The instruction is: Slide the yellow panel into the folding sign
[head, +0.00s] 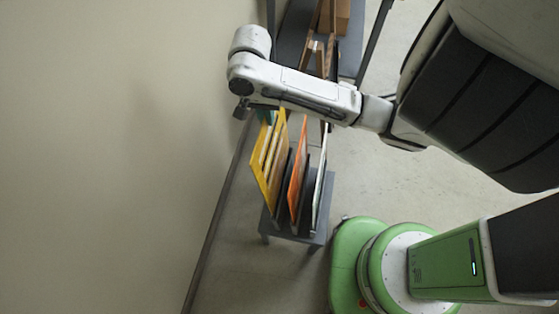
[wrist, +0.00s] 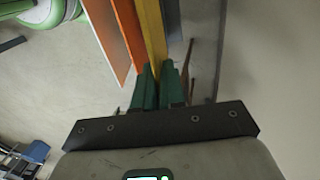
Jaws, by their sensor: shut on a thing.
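The yellow panel (head: 268,165) stands upright at the left side of a small dark rack, left of an orange panel. My gripper (wrist: 159,88) has green fingers on both sides of the yellow panel's edge (wrist: 152,35) in the wrist view. It is shut on the panel. In the head view my arm covers most of the gripper, and only a little green of it shows. I cannot tell whether the panel's lower edge rests on the rack. I cannot clearly pick out the folding sign; brown wooden boards (head: 319,52) stand tilted behind my arm, partly hidden.
The orange panel (head: 297,172) and a white panel (head: 319,190) stand in the rack (head: 290,232) close beside the yellow one. A dark shelf (head: 290,40) with a brown box (head: 336,16) is at the top. A wall (head: 120,150) is close on the left.

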